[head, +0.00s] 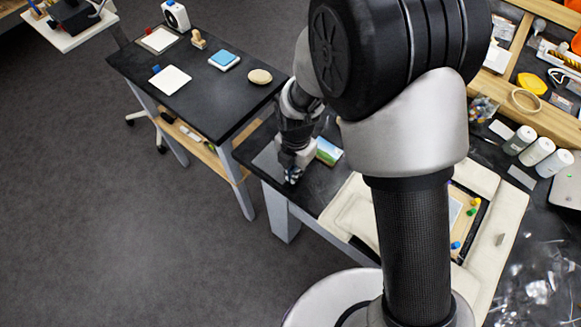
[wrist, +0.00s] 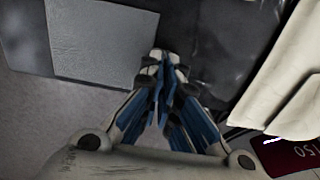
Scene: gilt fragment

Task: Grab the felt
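A flat light-grey square (wrist: 100,40) lies on the dark table in the wrist view, up and left of my fingertips. It looks like the felt, though I cannot be certain. In the head view a grey flat piece (head: 268,161) lies by the table's left corner, partly behind my gripper (head: 292,177). In the wrist view my gripper (wrist: 163,72) points toward the table edge, its fingers drawn together with nothing visible between them. The tips are to the right of the grey square and look apart from it. The height above the table is hard to judge.
A colourful card or box (head: 328,151) lies just right of my gripper. A cream padded frame (head: 352,212) covers the table further right. A second black table (head: 200,85) stands behind, holding a white pad, a blue-topped block and a round beige piece. Open floor is at left.

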